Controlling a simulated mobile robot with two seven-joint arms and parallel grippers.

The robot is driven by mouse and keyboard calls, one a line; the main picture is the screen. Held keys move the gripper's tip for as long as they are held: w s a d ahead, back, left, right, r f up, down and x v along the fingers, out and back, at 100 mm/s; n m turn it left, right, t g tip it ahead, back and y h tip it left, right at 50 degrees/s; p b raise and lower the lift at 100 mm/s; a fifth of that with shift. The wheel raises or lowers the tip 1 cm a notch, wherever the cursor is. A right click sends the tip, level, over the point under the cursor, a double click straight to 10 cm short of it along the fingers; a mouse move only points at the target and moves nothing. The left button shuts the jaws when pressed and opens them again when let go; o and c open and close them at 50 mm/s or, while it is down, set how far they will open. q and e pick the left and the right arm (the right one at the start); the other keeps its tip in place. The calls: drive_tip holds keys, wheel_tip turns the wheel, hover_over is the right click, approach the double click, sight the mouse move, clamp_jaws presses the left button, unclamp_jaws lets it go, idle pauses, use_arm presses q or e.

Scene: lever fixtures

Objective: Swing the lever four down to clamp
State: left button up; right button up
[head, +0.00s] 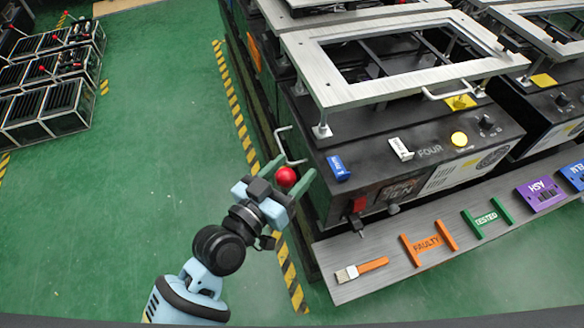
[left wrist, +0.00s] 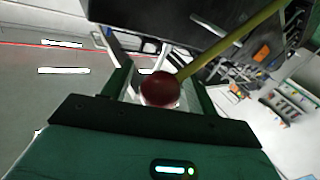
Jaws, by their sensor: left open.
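Lever four shows mainly as its red ball knob (head: 286,176) at the left front corner of the black fixture marked FOUR (head: 429,151). My left gripper (head: 295,166) is open, with one green finger on each side of the knob. In the left wrist view the red knob (left wrist: 159,89) sits between the two fingers (left wrist: 157,82), with a visible gap on at least the left side. My right gripper is not in view.
A metal frame (head: 390,97) stands on posts over the fixture. A grey shelf (head: 345,292) in front holds a brush (head: 361,269) and orange FAULTY (head: 427,244) and green TESTED (head: 486,218) pieces. Green floor (head: 150,170) is open at left, with crates (head: 48,112) beyond.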

use_arm(q)
drive_tip(key=shift+w+d, duration=0.25)
